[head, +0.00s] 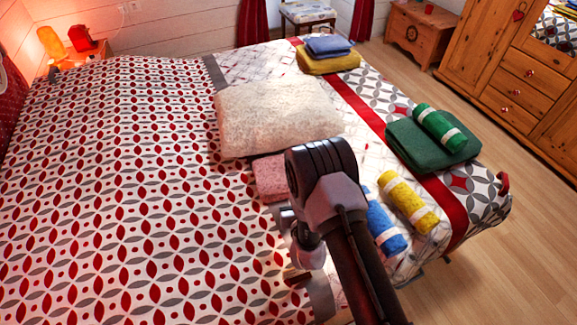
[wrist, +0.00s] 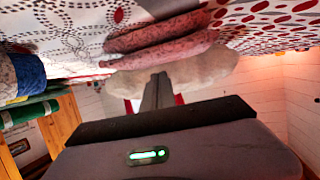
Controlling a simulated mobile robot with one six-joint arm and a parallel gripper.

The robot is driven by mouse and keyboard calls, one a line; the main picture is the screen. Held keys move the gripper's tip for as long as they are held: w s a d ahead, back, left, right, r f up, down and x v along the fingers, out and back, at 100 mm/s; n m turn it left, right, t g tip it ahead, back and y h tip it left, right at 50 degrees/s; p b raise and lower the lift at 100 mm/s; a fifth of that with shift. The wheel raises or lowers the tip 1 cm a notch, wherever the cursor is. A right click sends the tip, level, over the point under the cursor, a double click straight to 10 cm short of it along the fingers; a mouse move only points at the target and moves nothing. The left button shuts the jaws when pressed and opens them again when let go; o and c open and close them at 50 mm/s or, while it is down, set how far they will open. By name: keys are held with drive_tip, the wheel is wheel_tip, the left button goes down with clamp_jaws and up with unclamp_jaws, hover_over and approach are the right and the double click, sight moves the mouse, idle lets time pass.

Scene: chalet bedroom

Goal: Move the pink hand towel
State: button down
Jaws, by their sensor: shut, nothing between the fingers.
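The pink hand towel (head: 270,178) lies folded on the bed, just in front of the cream pillow (head: 280,115). My arm hides part of its right side in the head view. In the wrist view, which is turned upside down, the towel (wrist: 160,36) shows as two thick folded layers near the top. My gripper (wrist: 159,78) is shut and empty, its fingers pointing toward the towel and the pillow. The fingertips appear close to the towel's near side; I cannot tell whether they touch it. In the head view my wrist hides the fingers.
Rolled blue (head: 384,226) and yellow (head: 408,202) towels lie right of my arm. A green roll (head: 439,128) rests on a folded green towel (head: 415,150). A blue folded towel (head: 328,45) tops a mustard one (head: 328,62) at the back. The bed's left side (head: 110,190) is clear.

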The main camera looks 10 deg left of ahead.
sight(282, 196)
drive_tip(key=shift+s+a+f, duration=0.25)
drive_tip(key=shift+s+f, duration=0.4)
drive_tip(key=shift+f, duration=0.2)
drive_tip(key=shift+a+f+n, duration=0.15)
drive_tip(key=shift+n, duration=0.15)
drive_tip(key=w+a+b, duration=0.1)
drive_tip(key=w, duration=0.2)
drive_tip(key=w+a+b, duration=0.2)
drive_tip(key=w, duration=0.2)
drive_tip(key=w+a+f+b, duration=0.1)
drive_tip(key=w+b, duration=0.1)
drive_tip(key=w, duration=0.2)
drive_tip(key=shift+a, duration=0.25)
drive_tip(key=shift+s+f, duration=0.15)
drive_tip(key=shift+d+f, duration=0.1)
drive_tip(key=shift+f, duration=0.05)
